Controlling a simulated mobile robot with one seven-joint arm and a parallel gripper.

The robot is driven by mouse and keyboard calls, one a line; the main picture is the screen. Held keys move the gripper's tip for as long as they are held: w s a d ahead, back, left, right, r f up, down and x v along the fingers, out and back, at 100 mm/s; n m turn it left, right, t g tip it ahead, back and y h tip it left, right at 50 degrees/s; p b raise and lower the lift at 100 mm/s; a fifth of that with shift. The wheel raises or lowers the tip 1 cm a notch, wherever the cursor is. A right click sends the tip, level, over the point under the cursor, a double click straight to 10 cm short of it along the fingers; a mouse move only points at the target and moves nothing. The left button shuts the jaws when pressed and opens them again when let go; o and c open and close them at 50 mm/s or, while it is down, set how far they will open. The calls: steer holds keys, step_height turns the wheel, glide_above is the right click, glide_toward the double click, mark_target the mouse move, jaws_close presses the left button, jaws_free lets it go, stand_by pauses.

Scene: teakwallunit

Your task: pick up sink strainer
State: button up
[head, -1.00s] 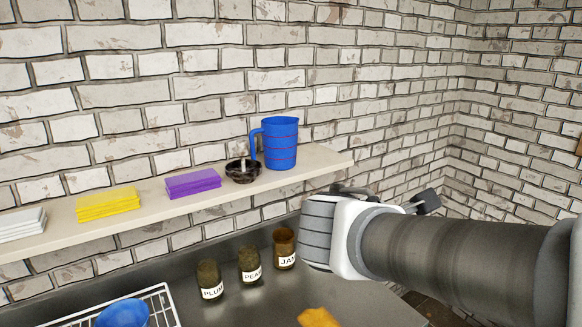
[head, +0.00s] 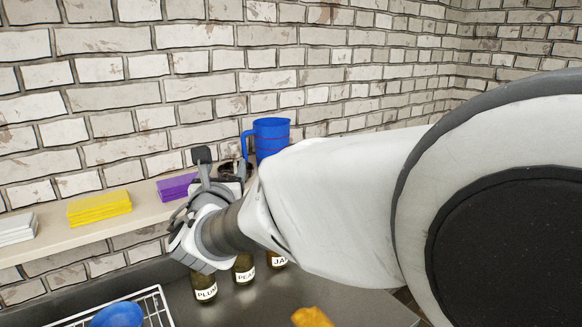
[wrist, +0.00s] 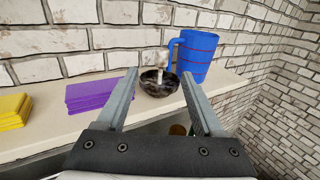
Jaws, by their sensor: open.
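The sink strainer (wrist: 159,84) is a small dark round bowl with an upright light stem. It sits on the shelf between the purple stack and the blue jug. In the wrist view it lies ahead of my open gripper (wrist: 160,90), roughly centred between the two fingers and beyond them. Nothing is between the fingers. In the head view the strainer (head: 236,168) is partly hidden behind my gripper (head: 208,175), which is in front of the shelf.
The blue jug (wrist: 195,55) stands close to the strainer's right. A purple stack (wrist: 93,93) lies to its left, with a yellow stack (wrist: 13,110) farther left. The brick wall (head: 130,90) is right behind the shelf (head: 55,237). Labelled jars (head: 205,284) stand below.

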mark_target(233, 149)
steer(key=w, duration=0.4)
steer(key=w+p, duration=0.1)
steer(key=w, duration=0.1)
steer(key=shift+w+a, duration=0.2)
steer(key=shift+a, duration=0.2)
steer(key=shift+w+a+f+p, duration=0.1)
steer(key=shift+w+p, duration=0.35)
steer(key=shift+w, duration=1.1)
steer(key=shift+w+a+p, duration=0.1)
steer(key=shift+w+p, duration=0.3)
steer(key=shift+w, duration=1.1)
jaws_close()
